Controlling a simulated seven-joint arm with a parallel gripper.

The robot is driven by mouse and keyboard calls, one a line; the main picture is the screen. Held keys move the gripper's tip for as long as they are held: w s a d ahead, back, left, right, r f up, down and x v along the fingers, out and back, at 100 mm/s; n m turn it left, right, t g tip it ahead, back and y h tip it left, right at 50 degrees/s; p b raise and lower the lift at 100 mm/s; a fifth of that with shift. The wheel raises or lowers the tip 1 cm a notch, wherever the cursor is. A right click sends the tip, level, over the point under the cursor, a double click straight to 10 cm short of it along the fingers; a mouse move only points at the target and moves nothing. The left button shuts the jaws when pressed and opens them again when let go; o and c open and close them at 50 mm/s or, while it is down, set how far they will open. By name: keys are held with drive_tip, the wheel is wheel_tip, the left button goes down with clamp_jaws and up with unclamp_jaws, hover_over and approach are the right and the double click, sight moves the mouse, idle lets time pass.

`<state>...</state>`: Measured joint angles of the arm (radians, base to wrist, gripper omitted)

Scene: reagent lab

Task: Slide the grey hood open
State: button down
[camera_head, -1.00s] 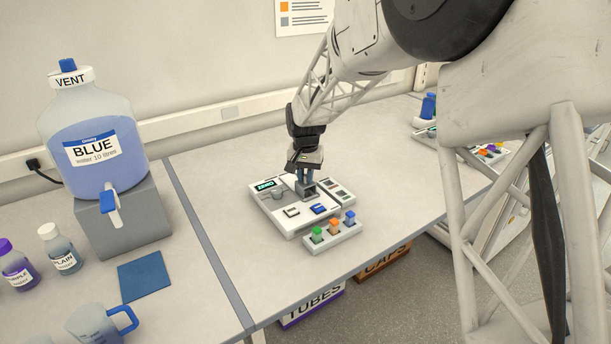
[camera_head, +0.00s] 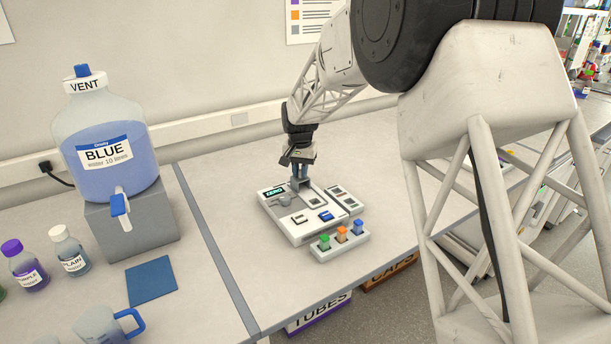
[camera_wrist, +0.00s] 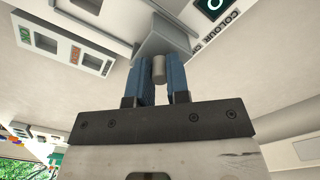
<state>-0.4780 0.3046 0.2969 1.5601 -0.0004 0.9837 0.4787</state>
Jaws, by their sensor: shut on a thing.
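The grey hood (camera_head: 299,185) sits on the white instrument (camera_head: 300,231), at its back edge, right of the lit display (camera_head: 274,191). In the wrist view the hood (camera_wrist: 165,38) is a grey block with a short grey peg (camera_wrist: 158,69). My gripper (camera_head: 299,172) points down at the hood from above. In the wrist view its two blue fingers (camera_wrist: 160,78) are shut around the peg. A recessed slot (camera_head: 316,203) shows uncovered in front of the hood. The hood's far side is hidden.
A small rack (camera_head: 340,242) with green, orange and blue capped pieces stands before the instrument. A large blue-liquid bottle (camera_head: 107,150) on a grey block, small bottles, a blue mat (camera_head: 151,280) and a jug (camera_head: 108,326) are at left. The bench (camera_head: 220,190) between is clear.

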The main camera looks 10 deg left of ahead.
drive_tip(key=shift+w+a+r, duration=0.1)
drive_tip(key=shift+w+a, duration=0.05)
drive_tip(key=shift+w, duration=0.05)
drive_tip(key=c, duration=1.1)
unclamp_jaws()
drive_tip(key=shift+r, duration=3.85)
